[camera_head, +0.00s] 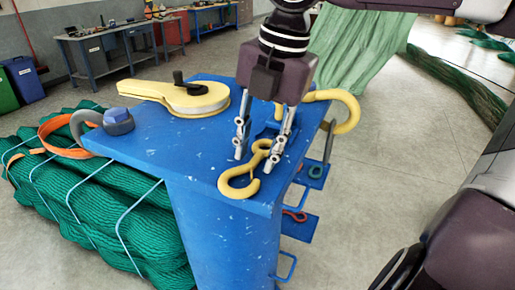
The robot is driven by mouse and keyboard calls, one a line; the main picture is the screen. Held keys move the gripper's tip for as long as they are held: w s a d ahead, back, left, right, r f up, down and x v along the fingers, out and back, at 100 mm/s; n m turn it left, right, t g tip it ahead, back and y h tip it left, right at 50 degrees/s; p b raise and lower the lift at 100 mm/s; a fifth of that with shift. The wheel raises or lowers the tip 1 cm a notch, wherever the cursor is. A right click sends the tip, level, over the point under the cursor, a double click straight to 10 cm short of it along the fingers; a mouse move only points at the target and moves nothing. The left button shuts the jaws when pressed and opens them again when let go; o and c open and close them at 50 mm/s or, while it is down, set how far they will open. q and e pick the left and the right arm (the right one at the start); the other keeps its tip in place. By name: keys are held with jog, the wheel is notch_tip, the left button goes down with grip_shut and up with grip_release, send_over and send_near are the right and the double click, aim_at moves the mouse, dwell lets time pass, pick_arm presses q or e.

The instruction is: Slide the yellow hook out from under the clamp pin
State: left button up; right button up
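A yellow double-ended hook (238,188) lies near the front edge of the blue bench top (190,150). Its open curve faces the front, and its narrow upper end lies by my fingertips. My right gripper (256,163) points down over it, with its two silver fingers apart, one on each side of the upper end. I cannot tell whether they touch it. A second yellow hook (347,112) curves out past the bench's right edge, partly hidden behind the gripper. Blue metal shows behind the fingers, but I cannot make out the clamp pin. My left gripper is not in view.
A yellow block with a black knob (190,98) sits at the back left of the top. A blue-and-grey shackle (117,121) and an orange strap (62,140) lie at the left corner. Green netting (110,210) is piled left. Blue brackets (297,225) jut out on the right.

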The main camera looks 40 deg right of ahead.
notch_tip(320, 180, up, 12)
jog(key=s, duration=0.2)
jog(key=shift+d, duration=0.45)
jog(key=shift+s+f, duration=0.1)
jog(key=shift+f, duration=0.1)
